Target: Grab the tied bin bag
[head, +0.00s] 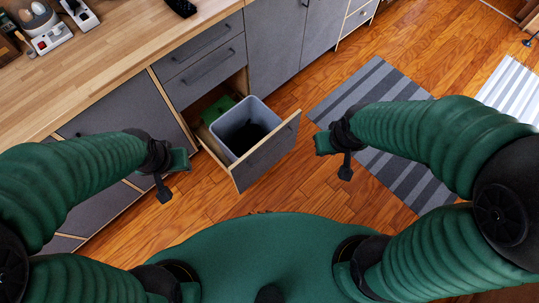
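A grey bin (226,122) stands in a pulled-out drawer (268,152) under the counter. A black shape (246,136) lies low inside the bin. It looks like a dark bag, but a tie on it cannot be made out. My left gripper (173,176) is to the left of the drawer, with its fingers apart and nothing between them. My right gripper (334,157) is to the right of the drawer front, also with its fingers apart and empty. Neither gripper touches the bin or the drawer.
A green item (217,108) sits behind the bin in the drawer. The wooden counter (110,65) runs above the grey cabinets (275,45). A grey striped rug (375,85) lies at the right. The wooden floor in front of the drawer is clear.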

